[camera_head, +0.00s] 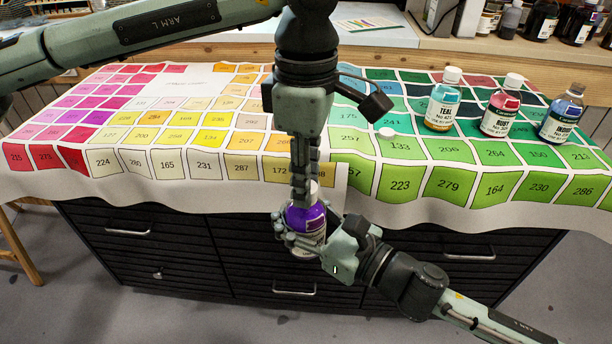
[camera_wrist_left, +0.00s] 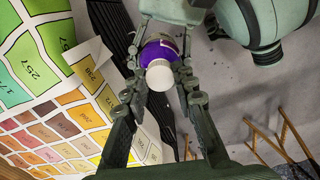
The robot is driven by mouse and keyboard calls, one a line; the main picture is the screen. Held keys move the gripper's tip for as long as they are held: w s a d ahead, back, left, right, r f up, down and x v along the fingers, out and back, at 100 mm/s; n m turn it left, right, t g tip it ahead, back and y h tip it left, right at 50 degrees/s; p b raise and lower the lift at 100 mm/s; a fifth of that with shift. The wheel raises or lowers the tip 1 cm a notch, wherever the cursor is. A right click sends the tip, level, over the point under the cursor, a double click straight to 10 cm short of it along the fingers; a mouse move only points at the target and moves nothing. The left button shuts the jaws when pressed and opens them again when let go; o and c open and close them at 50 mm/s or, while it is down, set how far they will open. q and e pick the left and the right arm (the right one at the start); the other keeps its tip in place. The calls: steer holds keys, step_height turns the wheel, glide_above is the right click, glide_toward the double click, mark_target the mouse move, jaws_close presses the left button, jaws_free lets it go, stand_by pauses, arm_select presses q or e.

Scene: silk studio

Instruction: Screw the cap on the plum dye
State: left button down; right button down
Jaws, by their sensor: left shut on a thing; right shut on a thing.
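The plum dye is a purple bottle (camera_head: 302,222) with a pale label, held upright in front of the cabinet's front edge. My right gripper (camera_head: 299,238) is shut around its body. My left gripper (camera_head: 304,190) points straight down above it, shut on a white cap. In the left wrist view the white cap (camera_wrist_left: 160,75) sits between the fingertips, in line with the purple bottle (camera_wrist_left: 157,50) behind it. The fingers hide most of the cap in the head view. I cannot tell whether the cap is seated on the thread.
A small white round piece (camera_head: 386,131) lies on the colour chart (camera_head: 260,195). Teal (camera_head: 442,105), ruby (camera_head: 500,112) and indigo (camera_head: 560,118) bottles stand at its right. The cabinet (camera_head: 160,235) is below. The chart's left side is clear.

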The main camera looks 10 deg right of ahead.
arm_select(q)
steer(key=m, duration=0.7)
steer(key=shift+m, duration=0.4)
steer(key=m, duration=0.6)
steer(key=c, duration=1.2)
jaws_free()
steer(key=shift+r, duration=0.1)
step_height(320, 180, up, 4)
steer(key=shift+r, duration=0.15)
steer(key=shift+n, duration=0.3)
steer(key=shift+c, duration=0.4)
